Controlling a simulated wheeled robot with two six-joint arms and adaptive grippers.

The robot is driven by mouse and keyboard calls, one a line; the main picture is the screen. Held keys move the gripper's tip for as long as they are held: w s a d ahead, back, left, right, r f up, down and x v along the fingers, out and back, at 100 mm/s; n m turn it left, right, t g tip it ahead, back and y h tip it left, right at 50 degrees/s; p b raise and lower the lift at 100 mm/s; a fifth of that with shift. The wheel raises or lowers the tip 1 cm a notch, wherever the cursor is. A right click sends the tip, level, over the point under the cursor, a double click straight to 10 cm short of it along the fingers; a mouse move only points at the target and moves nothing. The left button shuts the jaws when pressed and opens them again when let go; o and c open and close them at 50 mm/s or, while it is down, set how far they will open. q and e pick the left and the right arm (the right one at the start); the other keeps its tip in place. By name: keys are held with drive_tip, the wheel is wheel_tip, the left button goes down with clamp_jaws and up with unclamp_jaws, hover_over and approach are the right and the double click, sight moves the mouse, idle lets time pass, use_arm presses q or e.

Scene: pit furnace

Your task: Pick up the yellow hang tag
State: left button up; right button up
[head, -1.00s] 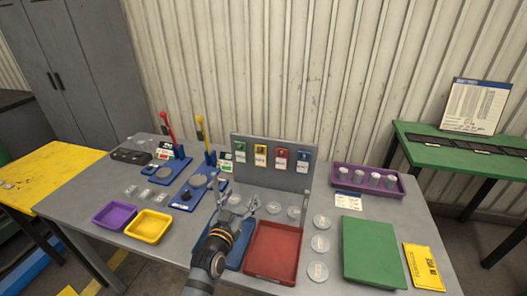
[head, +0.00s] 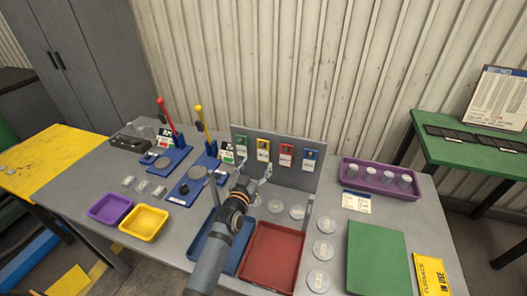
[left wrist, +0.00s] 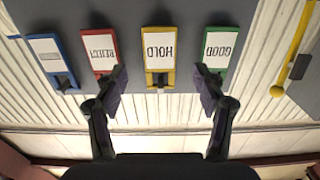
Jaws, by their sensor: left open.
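The yellow hang tag (head: 263,150) hangs on the upright grey board (head: 290,177), between a green tag (head: 241,146) and a red tag (head: 286,155). In the left wrist view, which is upside down, the yellow tag (left wrist: 158,57) reads HOLD and lies between my open fingers. My left gripper (head: 241,173) is open and empty in front of the board, and it also shows in the left wrist view (left wrist: 161,80). Its fingertips overlap the edges of the red tag (left wrist: 101,50) and green tag (left wrist: 217,50) there; I cannot tell any contact. My right gripper is out of view.
A blue tag (head: 310,158) hangs at the right end of the board. A blue tray (head: 207,252) and a red tray (head: 272,255) lie below my left arm. Blue presses with red (head: 166,115) and yellow (head: 204,130) levers stand to the left. Clear discs lie around the trays.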

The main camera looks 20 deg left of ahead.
sight(263, 153)
use_arm(q)
drive_tip(key=w, duration=0.2)
drive_tip(key=w+p, duration=0.1)
drive_tip(key=w, duration=0.2)
drive_tip(key=shift+d+r, duration=0.1)
drive_tip(key=shift+r, duration=0.1)
drive_tip(key=shift+s+r, duration=0.1)
drive_tip(key=shift+s, duration=0.05)
drive_tip(key=shift+c, duration=1.3)
drive_tip(key=c, duration=0.8)
